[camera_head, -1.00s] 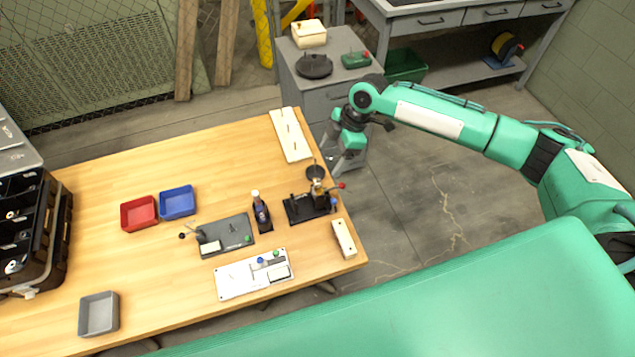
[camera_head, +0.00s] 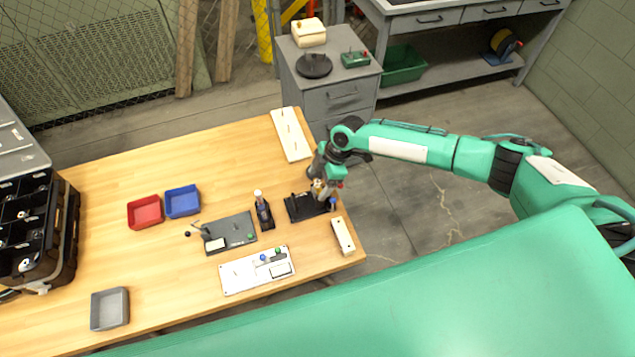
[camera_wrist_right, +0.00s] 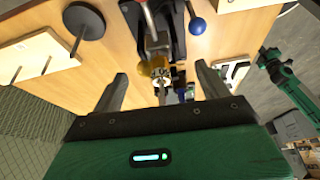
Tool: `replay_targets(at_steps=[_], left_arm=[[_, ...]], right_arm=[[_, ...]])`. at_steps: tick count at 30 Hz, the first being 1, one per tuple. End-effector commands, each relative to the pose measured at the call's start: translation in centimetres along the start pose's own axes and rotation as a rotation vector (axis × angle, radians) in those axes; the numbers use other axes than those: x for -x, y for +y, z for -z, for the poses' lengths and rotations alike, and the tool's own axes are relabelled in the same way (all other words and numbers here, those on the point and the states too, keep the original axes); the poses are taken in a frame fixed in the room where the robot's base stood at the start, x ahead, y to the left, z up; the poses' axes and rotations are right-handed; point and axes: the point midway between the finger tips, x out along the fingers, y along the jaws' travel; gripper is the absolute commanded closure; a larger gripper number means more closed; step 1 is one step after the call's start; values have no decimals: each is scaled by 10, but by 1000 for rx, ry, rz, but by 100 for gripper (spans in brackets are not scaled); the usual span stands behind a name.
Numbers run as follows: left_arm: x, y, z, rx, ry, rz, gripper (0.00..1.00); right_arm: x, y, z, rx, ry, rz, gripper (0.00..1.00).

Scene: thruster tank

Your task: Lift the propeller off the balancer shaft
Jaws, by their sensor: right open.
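A small brass-coloured part, which looks like the propeller (camera_wrist_right: 155,66), sits at a black fixture (camera_head: 304,207) near the right end of the table. In the wrist view, a thin shaft shows close to it; how the two join is unclear. My right gripper (camera_head: 322,180) is over the fixture and hides much of it in the head view. In the wrist view, the right gripper (camera_wrist_right: 160,76) is open. Its two fingers stand apart on either side of the brass part, with gaps on both sides.
A black disc with a post (camera_wrist_right: 85,22) and a white board with pins (camera_wrist_right: 32,60) stand near the fixture. A bottle (camera_head: 263,212), a grey plate (camera_head: 230,231) and a white panel (camera_head: 240,275) are left of it. The table's right edge is close.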

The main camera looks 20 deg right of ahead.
Motion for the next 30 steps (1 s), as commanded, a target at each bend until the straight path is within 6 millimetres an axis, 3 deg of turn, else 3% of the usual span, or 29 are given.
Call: replay_targets(at_steps=[4,11,23,30], left_arm=[[0,0,0,0,0,0,100],[0,0,0,0,0,0,100],[-3,0,0,0,0,0,100],[-13,0,-1,1,0,0,100]], right_arm=[[0,0,0,0,0,0,27],[0,0,0,0,0,0,70],[5,1,2,1,0,0,70],[31,1,13,3,1,-3,70]])
